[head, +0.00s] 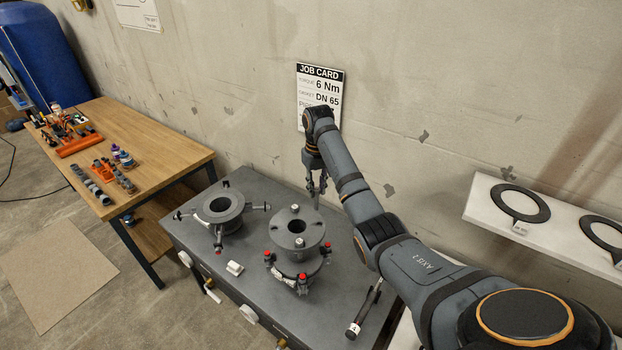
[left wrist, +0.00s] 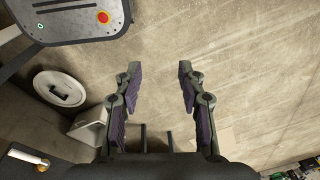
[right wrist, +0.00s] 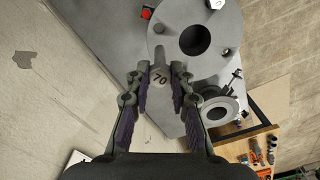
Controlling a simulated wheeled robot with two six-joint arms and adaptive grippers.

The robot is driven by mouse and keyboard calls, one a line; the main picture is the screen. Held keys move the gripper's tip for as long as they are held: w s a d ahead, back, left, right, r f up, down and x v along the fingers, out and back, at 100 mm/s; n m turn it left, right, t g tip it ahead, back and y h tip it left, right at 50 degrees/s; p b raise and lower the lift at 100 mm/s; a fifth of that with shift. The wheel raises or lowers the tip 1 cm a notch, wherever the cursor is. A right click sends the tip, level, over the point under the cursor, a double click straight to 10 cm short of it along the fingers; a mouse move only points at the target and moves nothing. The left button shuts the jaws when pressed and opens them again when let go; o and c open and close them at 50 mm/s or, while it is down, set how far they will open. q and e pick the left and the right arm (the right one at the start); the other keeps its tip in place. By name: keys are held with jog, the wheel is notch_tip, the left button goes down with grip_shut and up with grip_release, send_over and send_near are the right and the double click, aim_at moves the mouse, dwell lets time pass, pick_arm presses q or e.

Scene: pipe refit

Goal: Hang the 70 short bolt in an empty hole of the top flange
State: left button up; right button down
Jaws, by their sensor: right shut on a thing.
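My right gripper (head: 317,193) is above the back edge of the grey bench, just behind and right of the top flange (head: 312,229). In the right wrist view the gripper (right wrist: 160,70) is shut on the 70 short bolt (right wrist: 159,79), whose round head marked 70 faces the camera. My left gripper (left wrist: 155,85) is open and empty over the floor, away from the bench.
Red-capped bolts (head: 303,280) ring the lower flange. Another flange fitting (head: 222,207) stands left on the bench. A torque wrench (head: 361,315) lies at the front right. A job card (head: 318,88) hangs behind. Gaskets (head: 514,203) sit on the right shelf. A wooden tool table (head: 165,150) is at left.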

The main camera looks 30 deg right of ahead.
jog(key=shift+s, duration=0.15)
pick_arm(q)
jog(key=shift+s, duration=1.1)
pick_arm(e)
jog(key=f, duration=0.1)
jog(key=s+f, duration=0.1)
jog(key=f, duration=0.1)
jog(key=shift+s+f, duration=0.2)
jog(key=shift+s, duration=0.1)
pick_arm(q)
jog(key=shift+w+r, duration=0.1)
jog(key=shift+w, duration=0.15)
pick_arm(e)
jog(key=shift+f, duration=0.1)
jog(key=shift+f, duration=0.9)
